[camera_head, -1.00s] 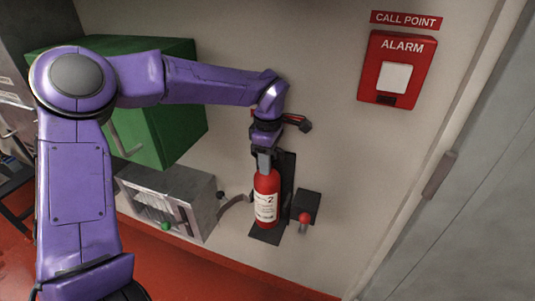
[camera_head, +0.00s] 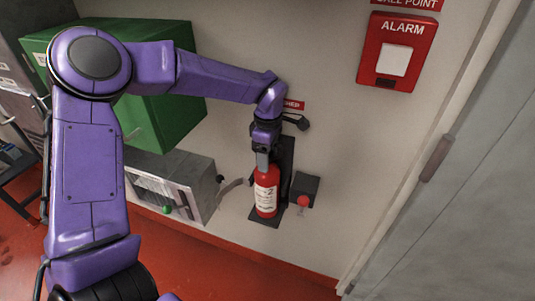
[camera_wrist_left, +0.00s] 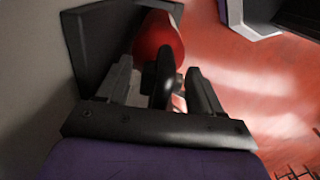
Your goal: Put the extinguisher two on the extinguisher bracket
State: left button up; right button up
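Extinguisher two (camera_head: 266,192) is a red cylinder with a white label marked 2. It stands upright against the black extinguisher bracket (camera_head: 286,165) on the wall, its bottom at the bracket's foot plate; whether it touches the plate is hard to tell. My left gripper (camera_head: 263,158) points down at its top. In the left wrist view, the two fingers stand apart around the black neck and handle (camera_wrist_left: 163,75), with narrow gaps visible on both sides. The red body (camera_wrist_left: 158,42) lies beyond, beside the dark bracket (camera_wrist_left: 100,40). My right gripper is out of view.
A dark box with a red knob (camera_head: 303,201) is right of the bracket. A red alarm (camera_head: 398,52) hangs upper right. The red floor (camera_head: 230,262) is clear.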

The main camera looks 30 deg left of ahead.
pick_arm(q)
jog(key=shift+r, duration=0.1)
notch_tip(320, 180, up, 12)
jog(key=shift+p, duration=0.4)
